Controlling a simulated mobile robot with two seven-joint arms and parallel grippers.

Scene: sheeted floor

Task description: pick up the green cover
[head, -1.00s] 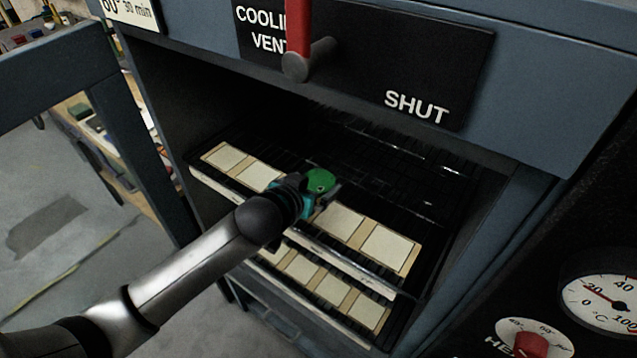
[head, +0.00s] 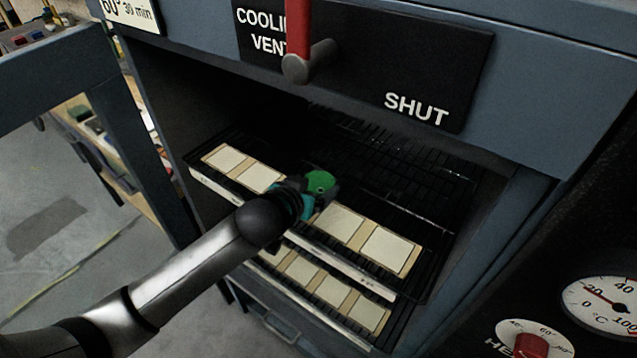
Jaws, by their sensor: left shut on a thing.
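A small green cover (head: 320,182) shows at the tip of my left arm, over the upper rack of the oven-like cabinet. My left gripper (head: 313,197) is shut on the green cover, just above the row of pale tiles. The fingertips are partly hidden by the gripper's own body and the cover. I cannot tell whether the cover touches the rack. My right gripper is not in view.
The upper rack (head: 345,265) bears several pale tiles (head: 340,222) on both sides of the gripper. A lower rack bears more tiles (head: 332,290). A red lever (head: 298,28) hangs over the opening. Dials (head: 603,303) stand at right.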

